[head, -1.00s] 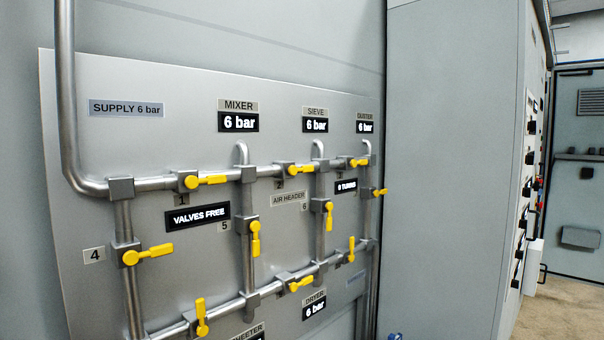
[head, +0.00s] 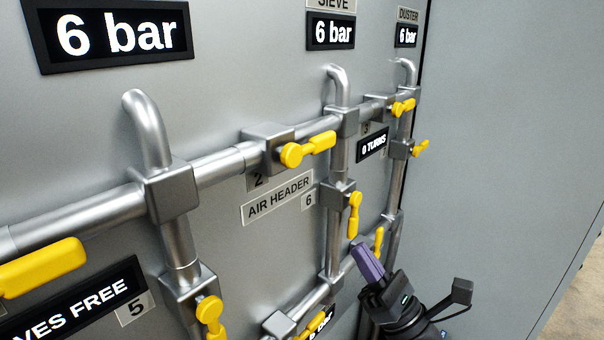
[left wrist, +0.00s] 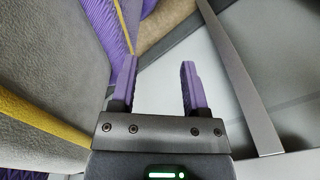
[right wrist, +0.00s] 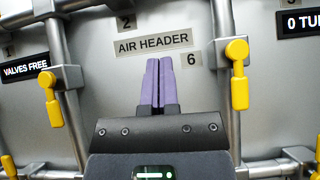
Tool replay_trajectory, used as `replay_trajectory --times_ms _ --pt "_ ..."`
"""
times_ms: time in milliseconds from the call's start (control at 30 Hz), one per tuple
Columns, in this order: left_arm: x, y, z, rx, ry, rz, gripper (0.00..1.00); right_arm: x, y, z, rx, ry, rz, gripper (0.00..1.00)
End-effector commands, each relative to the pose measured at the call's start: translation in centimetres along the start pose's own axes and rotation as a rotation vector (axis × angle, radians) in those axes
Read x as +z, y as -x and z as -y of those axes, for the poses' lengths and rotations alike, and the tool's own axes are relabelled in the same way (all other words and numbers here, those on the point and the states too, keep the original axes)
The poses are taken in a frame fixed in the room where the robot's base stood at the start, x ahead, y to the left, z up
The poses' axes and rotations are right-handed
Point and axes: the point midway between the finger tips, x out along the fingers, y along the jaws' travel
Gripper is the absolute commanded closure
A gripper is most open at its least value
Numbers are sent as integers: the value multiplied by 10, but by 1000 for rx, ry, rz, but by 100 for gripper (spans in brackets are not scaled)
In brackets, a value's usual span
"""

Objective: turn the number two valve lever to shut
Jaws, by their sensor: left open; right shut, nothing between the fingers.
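The number two valve lever (head: 308,148) is yellow and lies along the upper horizontal pipe, its handle pointing right. Its valve body (head: 268,146) is grey, with the label "2" (head: 258,181) below it. My right gripper (head: 368,258) is shut and empty, below and to the right of this lever and apart from it. In the right wrist view the right gripper (right wrist: 159,75) points up at the panel below the AIR HEADER plate; the number two lever is out of that view. My left gripper (left wrist: 158,68) is open and empty, away from the panel levers, and absent from the head view.
The number six lever (head: 354,213) hangs down its vertical pipe near my right gripper. The number five lever (head: 210,316) is lower left. A yellow lever (head: 40,267) sits further left on the upper pipe. A grey cabinet (head: 510,130) stands right.

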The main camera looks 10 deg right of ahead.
Motion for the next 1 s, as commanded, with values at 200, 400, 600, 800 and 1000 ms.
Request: replay_trajectory --times_ms 200,400,600,800,1000 --pt "5 8 -1 2 -2 10 41 8 -26 -4 27 47 19 100" --pt "8 18 -2 3 -4 17 41 9 -71 -5 26 44 19 100" --pt "3 29 -1 1 -3 8 41 14 -112 -6 24 44 16 100" --pt "-2 40 0 -2 -2 -1 41 33 -129 -6 22 42 15 100" --pt "-2 41 -1 0 1 0 41 36 -132 -7 21 41 14 100"
